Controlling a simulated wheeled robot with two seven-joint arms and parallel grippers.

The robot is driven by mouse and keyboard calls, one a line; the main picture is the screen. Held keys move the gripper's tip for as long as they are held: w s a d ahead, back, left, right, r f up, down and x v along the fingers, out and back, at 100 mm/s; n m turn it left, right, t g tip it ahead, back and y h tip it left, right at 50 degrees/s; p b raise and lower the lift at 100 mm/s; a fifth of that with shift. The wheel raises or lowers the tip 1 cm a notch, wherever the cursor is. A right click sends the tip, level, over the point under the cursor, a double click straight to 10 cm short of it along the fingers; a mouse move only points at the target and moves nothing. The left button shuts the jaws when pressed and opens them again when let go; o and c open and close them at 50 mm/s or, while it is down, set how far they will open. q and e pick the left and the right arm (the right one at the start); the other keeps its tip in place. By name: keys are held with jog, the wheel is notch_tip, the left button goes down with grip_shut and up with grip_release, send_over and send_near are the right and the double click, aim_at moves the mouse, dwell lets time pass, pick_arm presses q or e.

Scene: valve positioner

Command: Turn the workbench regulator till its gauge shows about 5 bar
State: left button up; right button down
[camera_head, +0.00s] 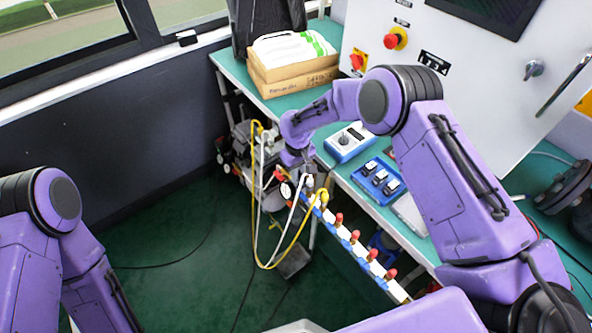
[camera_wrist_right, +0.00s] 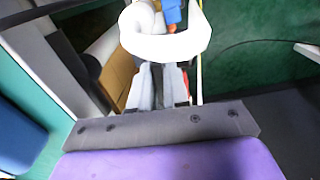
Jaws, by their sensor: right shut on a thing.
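The regulator sits at the left end of a blue and white manifold rail (camera_head: 345,240) along the workbench's front edge. Its small round white gauge (camera_head: 286,190) faces me, but its needle is too small to read. My right gripper (camera_head: 298,164) comes down onto the regulator from above and is shut on its knob, which the fingers mostly hide. In the right wrist view the two grey fingers (camera_wrist_right: 160,88) are close together, with a white curved hose in front of them. My left arm shows at the lower left, but its gripper is out of view.
Yellow and white hoses (camera_head: 262,225) hang in loops beside the regulator. Several red-topped valves (camera_head: 355,236) line the rail. On the green bench (camera_head: 232,68) are a blue meter box (camera_head: 350,142), a blue tray (camera_head: 379,181) and a cardboard box (camera_head: 292,80).

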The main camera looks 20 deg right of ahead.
jog(key=m, duration=0.5)
jog(key=shift+s+a+p, duration=0.15)
jog(key=shift+p, duration=0.15)
jog(key=shift+f+m, duration=0.1)
jog(key=shift+m, duration=0.3)
jog(key=c, duration=1.2)
grip_release()
jog(key=shift+r, duration=0.45)
notch_tip(320, 180, up, 10)
jog(key=b, duration=0.1)
